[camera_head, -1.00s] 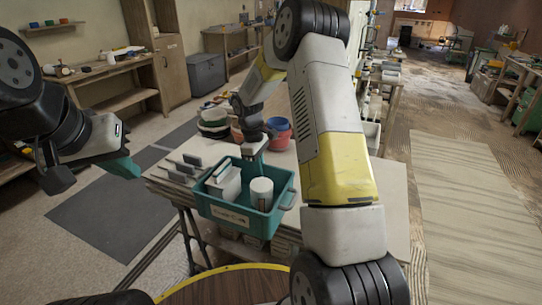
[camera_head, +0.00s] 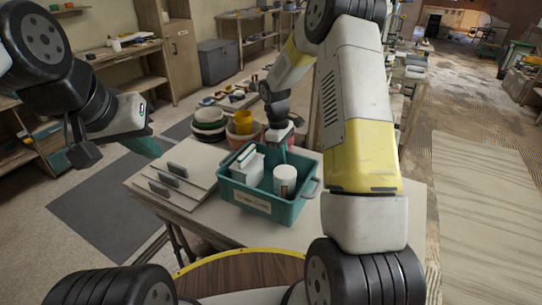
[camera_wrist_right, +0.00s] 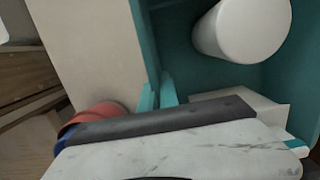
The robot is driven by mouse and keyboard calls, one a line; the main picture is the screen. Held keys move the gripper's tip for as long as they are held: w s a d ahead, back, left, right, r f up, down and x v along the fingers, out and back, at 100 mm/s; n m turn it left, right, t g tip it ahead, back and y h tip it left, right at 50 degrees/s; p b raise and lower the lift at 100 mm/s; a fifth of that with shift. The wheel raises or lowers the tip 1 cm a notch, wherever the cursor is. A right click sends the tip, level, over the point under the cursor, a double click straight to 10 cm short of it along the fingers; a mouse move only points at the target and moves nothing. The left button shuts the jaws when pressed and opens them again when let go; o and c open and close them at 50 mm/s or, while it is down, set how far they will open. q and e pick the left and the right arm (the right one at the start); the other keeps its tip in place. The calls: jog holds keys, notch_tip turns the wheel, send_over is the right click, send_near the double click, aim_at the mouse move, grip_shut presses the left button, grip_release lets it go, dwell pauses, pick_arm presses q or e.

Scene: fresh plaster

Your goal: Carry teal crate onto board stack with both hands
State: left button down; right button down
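The teal crate (camera_head: 252,208), with a label on its front, holds a white cylinder (camera_head: 285,179) and a pale block (camera_head: 246,166). It is above or on the pale board surface (camera_head: 205,222); I cannot tell whether it touches. My right gripper (camera_head: 284,154) reaches over to its back wall. In the right wrist view, the gripper's teal fingers (camera_wrist_right: 157,94) sit close on either side of the crate wall (camera_wrist_right: 147,40). My left gripper (camera_head: 144,147) is in the air left of the crate, apart from it; its finger gap is not clear.
Several dark-handled flat tools (camera_head: 168,178) lie left of the crate. Stacked bowls (camera_head: 208,125) and an orange tub (camera_head: 240,130) stand behind it. A grey bin (camera_head: 218,63) is at the back. The board surface right of the crate is bare.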

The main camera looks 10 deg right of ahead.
jog(key=shift+s+d+f, duration=0.75)
jog(key=shift+d+f, duration=0.05)
jog(key=shift+d, duration=1.4)
jog(key=shift+s+d+f, duration=0.75)
jog(key=shift+s+d, duration=0.05)
jog(key=shift+d, duration=1.45)
jog(key=shift+s+d+f, duration=0.75)
jog(key=shift+d+f, duration=0.05)
jog(key=shift+d, duration=1.4)
jog(key=c, duration=1.6)
grip_release()
jog(key=shift+f, duration=0.15)
